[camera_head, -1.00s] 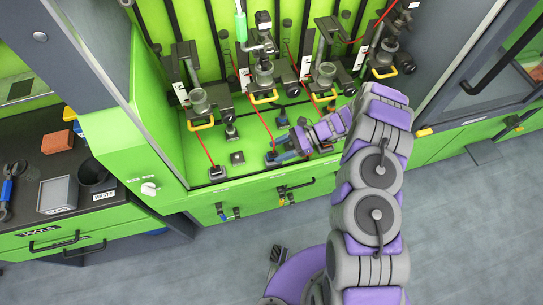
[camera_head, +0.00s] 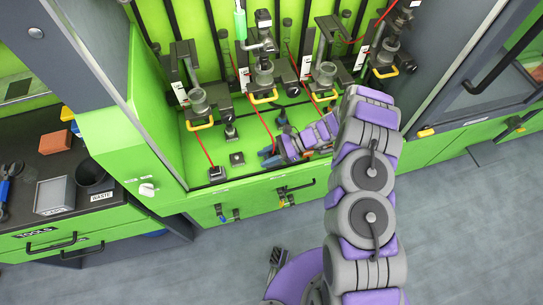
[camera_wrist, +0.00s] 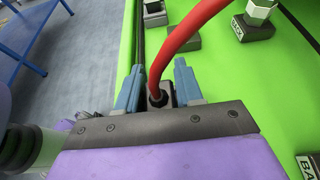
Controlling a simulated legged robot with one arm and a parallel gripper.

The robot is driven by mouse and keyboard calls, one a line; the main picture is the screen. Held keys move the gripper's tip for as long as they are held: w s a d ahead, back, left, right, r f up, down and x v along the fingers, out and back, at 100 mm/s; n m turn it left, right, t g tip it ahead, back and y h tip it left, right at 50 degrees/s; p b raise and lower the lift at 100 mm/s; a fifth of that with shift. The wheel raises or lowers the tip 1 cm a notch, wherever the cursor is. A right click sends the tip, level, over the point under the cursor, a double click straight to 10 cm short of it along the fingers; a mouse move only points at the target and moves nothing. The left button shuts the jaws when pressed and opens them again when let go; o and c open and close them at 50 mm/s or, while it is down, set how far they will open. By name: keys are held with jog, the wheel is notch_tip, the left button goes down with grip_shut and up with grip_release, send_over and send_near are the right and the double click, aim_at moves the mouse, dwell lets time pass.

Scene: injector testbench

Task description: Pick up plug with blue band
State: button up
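My gripper (camera_wrist: 159,68) has two blue fingers, spread apart in the wrist view. Between them stands a dark plug (camera_wrist: 157,98) with a thick red cable rising from its top. Gaps show between the plug and the fingers, so it is not clearly gripped. No blue band can be made out on it; its lower part is hidden by my gripper. In the head view my gripper (camera_head: 268,154) is low over the front of the green bench floor, at the end of a red cable (camera_head: 264,125). Another plug (camera_head: 217,173) with a red cable stands further left.
A small dark block (camera_head: 237,159) stands left of my gripper. Several test stands with yellow handles (camera_head: 201,124) line the back. In the wrist view, a block marked BACK (camera_wrist: 252,27) carries a hex fitting. The green bench's front edge runs close beside my gripper.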

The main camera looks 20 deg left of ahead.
aim_at(267, 158)
grip_shut()
jog(key=shift+r, duration=0.1)
notch_tip(267, 158, up, 18)
jog(key=p, duration=0.2)
jog(key=shift+p, duration=0.4)
